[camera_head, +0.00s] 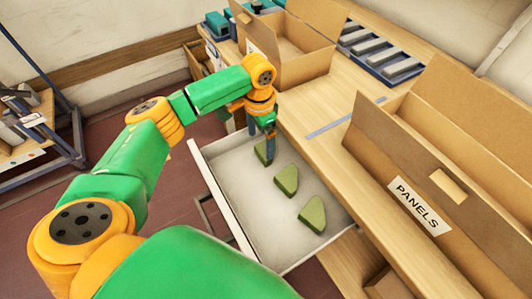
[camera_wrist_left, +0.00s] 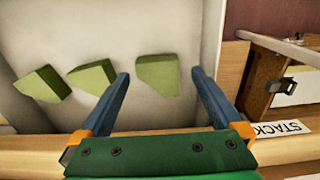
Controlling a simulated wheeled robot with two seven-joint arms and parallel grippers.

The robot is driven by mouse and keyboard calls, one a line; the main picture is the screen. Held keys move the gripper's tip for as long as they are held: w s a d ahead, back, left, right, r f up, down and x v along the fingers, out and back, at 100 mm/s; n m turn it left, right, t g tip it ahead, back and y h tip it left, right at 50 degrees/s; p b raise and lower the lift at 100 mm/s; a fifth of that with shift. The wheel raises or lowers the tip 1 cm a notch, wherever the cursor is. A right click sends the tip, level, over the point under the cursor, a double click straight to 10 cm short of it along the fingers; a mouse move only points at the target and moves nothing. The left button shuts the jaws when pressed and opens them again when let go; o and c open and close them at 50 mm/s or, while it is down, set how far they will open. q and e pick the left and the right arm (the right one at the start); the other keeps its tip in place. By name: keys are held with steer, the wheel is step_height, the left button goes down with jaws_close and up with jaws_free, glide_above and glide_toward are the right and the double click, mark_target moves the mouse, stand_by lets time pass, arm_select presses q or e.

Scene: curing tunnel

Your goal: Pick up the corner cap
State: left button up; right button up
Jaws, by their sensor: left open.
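Three green wedge-shaped corner caps lie apart in a row in a white open drawer (camera_head: 232,207). The far cap (camera_head: 261,152) is partly hidden by my gripper, the middle cap (camera_head: 286,180) and the near cap (camera_head: 312,215) are clear. My left gripper (camera_head: 269,131) is open above the far cap, fingers pointing down. In the left wrist view one cap (camera_wrist_left: 157,76) shows between the two blue fingertips (camera_wrist_left: 160,75), with nothing gripped. The other two caps (camera_wrist_left: 92,77) (camera_wrist_left: 42,84) lie to the left there. The height gap cannot be told. My right gripper is out of view.
A wooden bench (camera_head: 322,150) runs along the drawer's right side. It bears a box labelled PANELS (camera_head: 405,150), another open box (camera_head: 305,68) and a blue rack (camera_head: 375,50). A shelf cart (camera_head: 75,125) stands at the left.

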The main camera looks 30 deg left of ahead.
mark_target(264, 151)
arm_select(q)
steer(key=f, duration=0.5)
steer(key=shift+w+d+f, duration=0.15)
steer(key=shift+d+f, duration=0.05)
steer(key=shift+d, duration=0.15)
steer(key=c, duration=1.2)
